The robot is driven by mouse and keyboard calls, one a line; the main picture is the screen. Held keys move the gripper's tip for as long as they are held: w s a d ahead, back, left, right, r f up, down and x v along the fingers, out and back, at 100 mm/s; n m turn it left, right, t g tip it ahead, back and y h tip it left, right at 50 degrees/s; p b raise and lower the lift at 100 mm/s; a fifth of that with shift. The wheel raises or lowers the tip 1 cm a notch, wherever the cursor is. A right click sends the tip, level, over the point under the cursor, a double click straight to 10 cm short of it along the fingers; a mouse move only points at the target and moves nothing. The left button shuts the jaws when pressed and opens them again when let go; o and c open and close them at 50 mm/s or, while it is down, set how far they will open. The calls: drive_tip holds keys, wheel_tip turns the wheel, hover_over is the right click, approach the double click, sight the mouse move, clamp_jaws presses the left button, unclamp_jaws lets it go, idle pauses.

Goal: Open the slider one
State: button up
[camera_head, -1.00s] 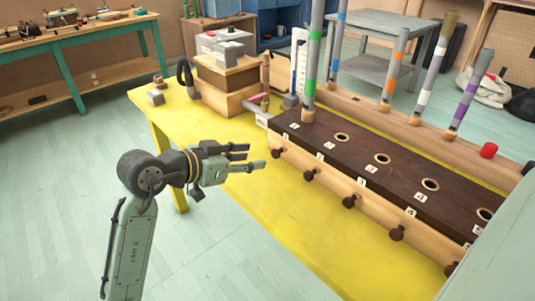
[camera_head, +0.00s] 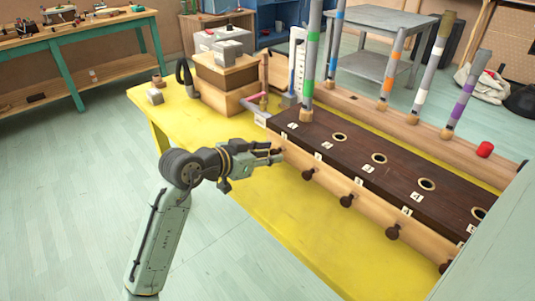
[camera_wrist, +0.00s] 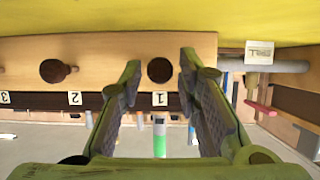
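The dark round knob of slider one (camera_wrist: 160,70) sticks out of the pale wooden front board, beside the white label "1" (camera_wrist: 160,98) in the upside-down wrist view. My gripper (camera_wrist: 160,64) is open, its two fingers apart on either side of this knob in that view; I cannot tell whether they touch it. In the head view my gripper (camera_head: 272,153) is at the far-left end of the board, and its fingers largely hide the knob. The dark slotted box top (camera_head: 350,150) has a tube with a green band (camera_head: 311,60) standing at its first position.
More knobs (camera_head: 308,174) run along the board to the right. Several banded tubes (camera_head: 390,68) stand in the rear rail. A pipe (camera_wrist: 285,66) with a label lies beside the board's end. The yellow table (camera_head: 245,205) is clear in front of the board.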

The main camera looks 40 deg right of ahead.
clamp_jaws()
idle(0.5)
drive_tip(key=a+b, duration=0.1)
drive_tip(key=a, duration=0.1)
drive_tip(key=shift+a+f, duration=0.1)
drive_tip(key=shift+a, duration=0.25)
drive_tip(key=shift+s+a, duration=0.1)
drive_tip(key=shift+a, duration=0.05)
drive_tip(key=shift+o, duration=1.7)
unclamp_jaws()
drive_tip(key=v, duration=1.2)
